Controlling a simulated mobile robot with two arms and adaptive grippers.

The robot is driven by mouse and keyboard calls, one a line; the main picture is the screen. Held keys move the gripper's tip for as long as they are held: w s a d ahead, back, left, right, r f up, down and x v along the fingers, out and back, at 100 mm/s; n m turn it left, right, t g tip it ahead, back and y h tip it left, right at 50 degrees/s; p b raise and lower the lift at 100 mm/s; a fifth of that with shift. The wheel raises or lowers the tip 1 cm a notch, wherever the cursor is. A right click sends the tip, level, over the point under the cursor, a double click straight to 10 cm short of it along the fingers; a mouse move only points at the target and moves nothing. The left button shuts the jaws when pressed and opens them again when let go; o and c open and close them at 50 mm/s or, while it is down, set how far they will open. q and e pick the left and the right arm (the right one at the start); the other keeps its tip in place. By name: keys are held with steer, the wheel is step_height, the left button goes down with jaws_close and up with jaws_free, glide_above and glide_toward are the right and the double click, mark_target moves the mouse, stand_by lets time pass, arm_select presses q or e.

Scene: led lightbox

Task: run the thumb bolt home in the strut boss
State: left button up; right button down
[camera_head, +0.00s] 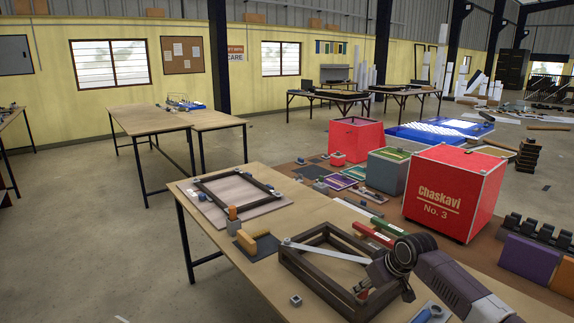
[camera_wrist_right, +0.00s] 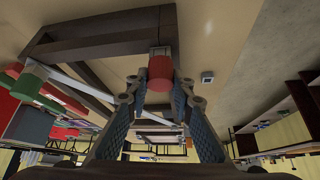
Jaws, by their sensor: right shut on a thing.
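The thumb bolt shows in the right wrist view as a red cylindrical head (camera_wrist_right: 160,72). My right gripper (camera_wrist_right: 160,88) is shut on it, one fingertip on each side. A small pale block (camera_wrist_right: 160,50), seemingly the boss, lies just beyond the head, against a dark frame bar. I cannot tell how deep the bolt sits. In the head view my right gripper (camera_head: 368,290) is at the near right corner of the dark open frame (camera_head: 298,270). A long pale strut (camera_head: 325,252) slopes across the frame's top; its right end is hidden behind my wrist. My left gripper is not in view.
A small grey block (camera_head: 295,299) lies on the table in front of the frame. Red and green bars (camera_head: 375,234) lie behind it. A large red box (camera_head: 453,192) stands behind my right arm.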

steer(key=shift+m+p, duration=0.5)
steer(key=shift+p, duration=0.3)
steer(key=shift+f+h, duration=0.1)
steer(key=shift+h, duration=0.2)
steer(key=c, duration=1.6)
jaws_free()
steer(key=shift+s, duration=0.1)
